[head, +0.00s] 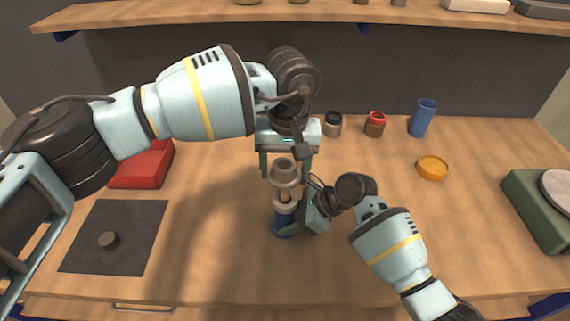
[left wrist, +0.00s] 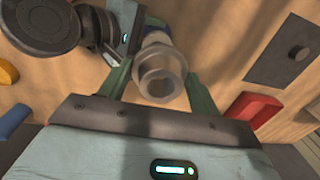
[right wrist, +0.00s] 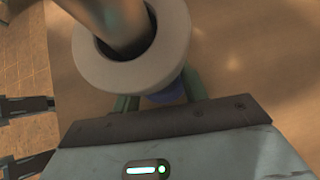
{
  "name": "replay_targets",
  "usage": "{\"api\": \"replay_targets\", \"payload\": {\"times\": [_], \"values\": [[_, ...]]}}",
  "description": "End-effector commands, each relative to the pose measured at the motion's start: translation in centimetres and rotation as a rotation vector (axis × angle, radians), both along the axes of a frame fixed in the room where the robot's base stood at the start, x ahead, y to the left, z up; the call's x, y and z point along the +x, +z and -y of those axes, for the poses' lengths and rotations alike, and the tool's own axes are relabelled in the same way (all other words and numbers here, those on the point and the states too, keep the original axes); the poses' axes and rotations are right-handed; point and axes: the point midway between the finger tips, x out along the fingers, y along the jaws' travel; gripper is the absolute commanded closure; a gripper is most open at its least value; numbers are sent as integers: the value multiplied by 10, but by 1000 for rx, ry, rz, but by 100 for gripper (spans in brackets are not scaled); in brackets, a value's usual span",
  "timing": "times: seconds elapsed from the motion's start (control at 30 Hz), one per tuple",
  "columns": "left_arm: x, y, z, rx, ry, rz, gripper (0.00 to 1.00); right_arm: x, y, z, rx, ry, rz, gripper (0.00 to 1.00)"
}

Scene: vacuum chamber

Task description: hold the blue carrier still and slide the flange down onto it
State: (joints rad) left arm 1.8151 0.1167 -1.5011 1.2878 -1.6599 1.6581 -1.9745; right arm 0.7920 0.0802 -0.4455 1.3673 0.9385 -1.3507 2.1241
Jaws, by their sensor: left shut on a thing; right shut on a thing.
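The flange (head: 284,172) is a beige-grey piece with a wide round top and a narrower tube below. My left gripper (head: 285,166) is shut on its wide top from above; the left wrist view shows the round top (left wrist: 160,83) between the fingers. The blue carrier (head: 281,221) stands upright on the table directly below, topped by a pale ring. My right gripper (head: 288,228) is shut on the carrier low down from the right. In the right wrist view the tube reaches the hole of the pale ring (right wrist: 175,62); its lower end is hidden.
Behind stand a dark-lidded jar (head: 332,125), a red-topped jar (head: 375,124) and a blue cup (head: 422,118). An orange dish (head: 432,168) and green box (head: 540,210) are right. A red box (head: 145,165) and dark mat (head: 115,235) are left. A shelf (head: 330,22) hangs behind.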

Motion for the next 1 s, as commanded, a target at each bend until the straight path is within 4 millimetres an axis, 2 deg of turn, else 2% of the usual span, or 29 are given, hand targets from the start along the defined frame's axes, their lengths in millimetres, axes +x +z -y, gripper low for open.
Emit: {"api": "replay_targets", "payload": {"times": [0.67,1.0], "values": [[-1,-6,0,3,0,-4,68,0,0,0,0,2,2,78],[0,6,0,2,0,-3,68,0,0,0,1,2,2,78]]}}
